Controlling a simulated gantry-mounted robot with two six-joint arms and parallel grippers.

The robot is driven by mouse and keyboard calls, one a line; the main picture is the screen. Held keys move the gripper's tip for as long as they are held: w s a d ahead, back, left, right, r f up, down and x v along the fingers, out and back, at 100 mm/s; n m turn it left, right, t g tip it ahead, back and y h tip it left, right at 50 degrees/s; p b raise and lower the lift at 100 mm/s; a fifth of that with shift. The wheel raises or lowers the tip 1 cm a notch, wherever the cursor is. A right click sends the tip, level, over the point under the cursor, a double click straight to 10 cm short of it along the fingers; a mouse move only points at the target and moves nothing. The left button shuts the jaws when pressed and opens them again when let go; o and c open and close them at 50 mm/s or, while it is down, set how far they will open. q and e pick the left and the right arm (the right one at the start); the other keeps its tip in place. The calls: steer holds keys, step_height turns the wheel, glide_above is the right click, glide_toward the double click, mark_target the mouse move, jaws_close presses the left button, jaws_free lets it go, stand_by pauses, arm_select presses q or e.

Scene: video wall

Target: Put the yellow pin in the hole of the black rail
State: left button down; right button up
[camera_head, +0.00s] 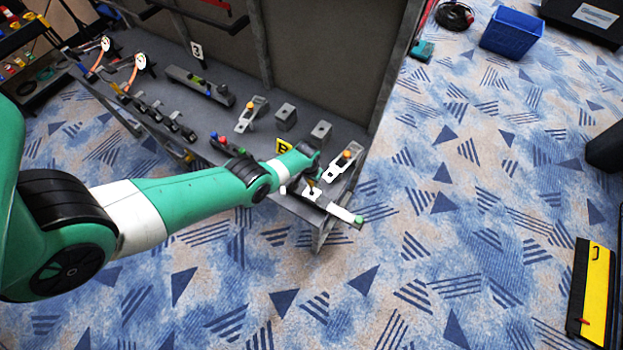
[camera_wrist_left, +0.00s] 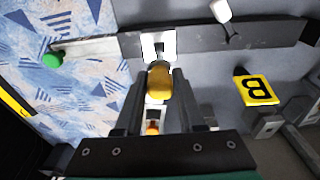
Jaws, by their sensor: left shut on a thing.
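My left gripper (camera_wrist_left: 155,88) is shut on the yellow pin (camera_wrist_left: 158,83), whose rounded yellow end shows between the fingers. In the head view the gripper (camera_head: 312,183) is over the front right corner of the bench. The black rail (camera_wrist_left: 195,39) lies just past the pin, with a white marked patch (camera_wrist_left: 158,43) on it. In the head view the white patch (camera_head: 311,194) is right beside the fingertips. The hole itself is not clear, and I cannot tell whether the pin touches the rail. My right gripper is out of view.
A green knob (camera_wrist_left: 53,60) is at the rail's outer end, and a white peg (camera_wrist_left: 221,10) stands near its other side. A yellow B sign (camera_head: 284,147) and a block with an orange top (camera_head: 347,155) are close behind. Grey blocks (camera_head: 285,115) stand farther back.

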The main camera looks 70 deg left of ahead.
arm_select(q)
steer(key=shift+f+b, duration=0.5)
stand_by(1.0)
steer(key=shift+f+b, duration=0.65)
steer(key=shift+f, duration=0.2)
steer(key=shift+f+b, duration=1.45)
steer(key=shift+b, duration=0.2)
steer(key=shift+f, duration=0.15)
steer(key=shift+f+b, duration=0.65)
steer(key=shift+b, duration=0.15)
jaws_free()
